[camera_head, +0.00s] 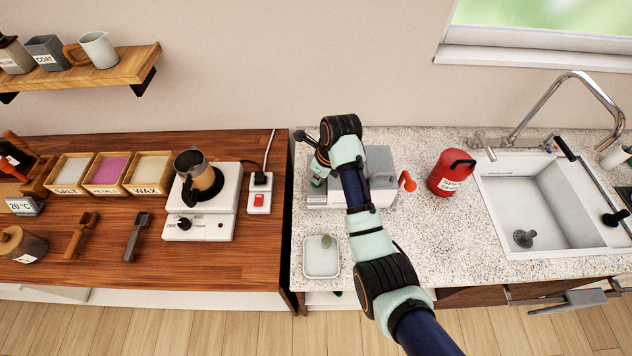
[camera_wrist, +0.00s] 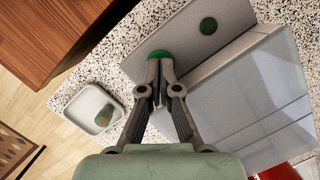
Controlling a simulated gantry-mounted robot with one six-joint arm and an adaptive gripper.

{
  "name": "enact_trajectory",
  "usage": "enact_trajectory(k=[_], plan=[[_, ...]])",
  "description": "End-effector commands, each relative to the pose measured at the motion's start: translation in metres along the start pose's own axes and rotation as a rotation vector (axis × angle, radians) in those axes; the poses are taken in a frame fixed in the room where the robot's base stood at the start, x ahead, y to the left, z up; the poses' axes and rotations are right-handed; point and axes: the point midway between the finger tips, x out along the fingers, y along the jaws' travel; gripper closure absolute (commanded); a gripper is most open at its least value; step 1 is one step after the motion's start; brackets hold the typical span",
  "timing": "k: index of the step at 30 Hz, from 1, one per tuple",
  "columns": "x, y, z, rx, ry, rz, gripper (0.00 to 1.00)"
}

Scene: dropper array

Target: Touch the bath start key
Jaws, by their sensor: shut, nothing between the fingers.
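The bath is a grey boxy unit (camera_head: 378,162) on the speckled counter, partly hidden by my arm in the head view. In the wrist view its lid (camera_wrist: 250,95) and a flat front panel (camera_wrist: 190,45) show. A bright green round key (camera_wrist: 160,53) lies on the panel right at my gripper's fingertips and is partly covered by them. A darker green round spot (camera_wrist: 208,25) sits further right on the panel. My gripper (camera_wrist: 160,68) is shut and empty, its tips over or against the bright green key; I cannot tell if they touch. No label is readable on either.
A small white tray (camera_head: 310,270) with a green-and-tan object stands in front of the bath. A red canister (camera_head: 451,172) stands to its right, before the sink (camera_head: 575,205). A wooden counter (camera_head: 110,255) with a hotplate (camera_head: 203,228) lies to the left.

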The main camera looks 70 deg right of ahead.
Motion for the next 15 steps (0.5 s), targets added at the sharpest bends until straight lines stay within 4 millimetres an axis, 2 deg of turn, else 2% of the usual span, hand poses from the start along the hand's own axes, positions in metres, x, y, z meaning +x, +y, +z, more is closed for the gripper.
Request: enact_trajectory(k=[15], plan=[[0.0092,0.0001,-0.0025,0.000,0.001,0.000,1.00]])
